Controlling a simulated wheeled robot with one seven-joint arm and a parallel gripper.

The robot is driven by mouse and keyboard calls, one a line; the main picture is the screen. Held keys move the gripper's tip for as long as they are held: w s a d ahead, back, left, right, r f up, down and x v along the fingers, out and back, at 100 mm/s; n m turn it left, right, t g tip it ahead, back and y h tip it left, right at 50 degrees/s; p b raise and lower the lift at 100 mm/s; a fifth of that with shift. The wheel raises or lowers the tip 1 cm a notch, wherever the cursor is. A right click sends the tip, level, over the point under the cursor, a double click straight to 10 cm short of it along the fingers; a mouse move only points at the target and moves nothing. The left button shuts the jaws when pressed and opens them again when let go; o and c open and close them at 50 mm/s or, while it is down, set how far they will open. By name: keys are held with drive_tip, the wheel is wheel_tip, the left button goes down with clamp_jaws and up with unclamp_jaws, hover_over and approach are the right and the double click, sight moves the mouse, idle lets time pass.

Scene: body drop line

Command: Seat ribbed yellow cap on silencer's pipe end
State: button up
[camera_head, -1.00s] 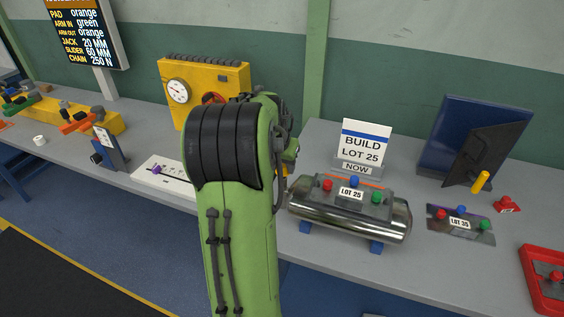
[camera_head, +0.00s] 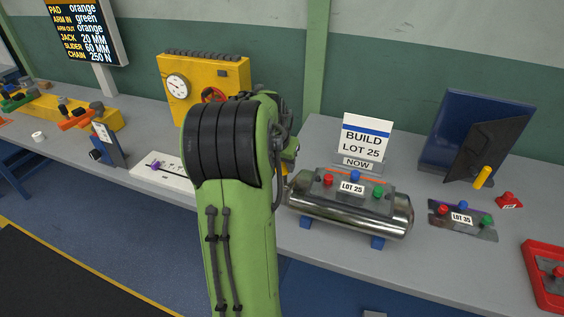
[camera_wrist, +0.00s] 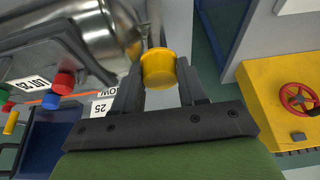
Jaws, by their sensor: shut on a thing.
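The yellow cap (camera_wrist: 158,70) is between the fingers of my gripper (camera_wrist: 160,88) in the wrist view, and the fingers are shut on it. The shiny metal silencer (camera_head: 350,212) rests on blue supports at the bench's front edge. Its body also shows in the wrist view (camera_wrist: 95,35). A thin grey pipe (camera_wrist: 155,22) shows directly beyond the cap, roughly in line with it. I cannot tell whether cap and pipe touch. In the head view, my green arm hides my gripper and the silencer's left end.
A sign reading BUILD LOT 25 (camera_head: 364,138) stands behind the silencer. A LOT 35 plate (camera_head: 462,220) with coloured knobs and a red tray (camera_head: 548,280) lie to the right. A yellow gauge box (camera_head: 204,75) with a red handwheel stands behind my arm.

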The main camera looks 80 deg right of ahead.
sight(281, 166)
drive_tip(key=shift+f+b, duration=1.3)
drive_tip(key=shift+f, duration=0.2)
idle(0.5)
drive_tip(key=o, duration=1.1)
drive_tip(key=shift+w, duration=0.1)
drive_tip(key=shift+s, duration=0.2)
drive_tip(key=r+p, duration=0.1)
drive_tip(key=r, duration=0.1)
drive_tip(key=r+p, duration=0.2)
drive_tip(key=shift+s, duration=0.2)
drive_tip(key=shift+w+r+p, duration=0.25)
drive_tip(key=shift+r+p, duration=0.75)
drive_tip(key=shift+r, duration=0.1)
drive_tip(key=shift+f, duration=0.1)
